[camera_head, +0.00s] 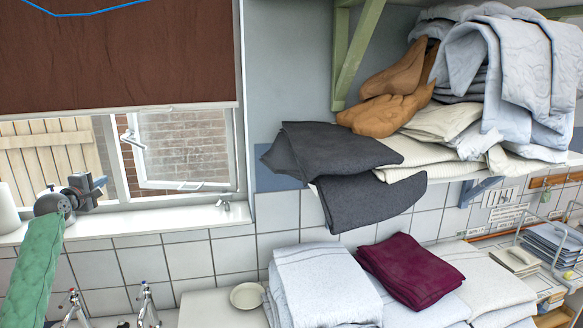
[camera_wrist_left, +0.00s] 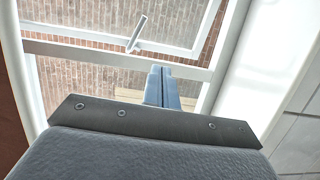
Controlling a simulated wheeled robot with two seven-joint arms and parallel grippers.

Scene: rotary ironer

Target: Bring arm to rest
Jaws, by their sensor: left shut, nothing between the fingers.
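My left gripper (camera_head: 100,184) is in front of the window at the left of the head view, just above the white sill. My left arm, in a green sleeve, rises to it from the lower left. In the left wrist view the two grey-blue fingers (camera_wrist_left: 161,86) lie side by side, shut and empty, with the window frame behind them. Whether the gripper touches the window or sill cannot be told. My right gripper is not in view.
The window (camera_head: 180,145) has a brown blind (camera_head: 120,60) above it. Taps (camera_head: 148,305) stand below the sill (camera_head: 150,220). Folded grey cloths (camera_head: 335,160) overhang a shelf on the right. Below lie white towels (camera_head: 320,280) and a maroon cloth (camera_head: 410,270), beside a small dish (camera_head: 246,296).

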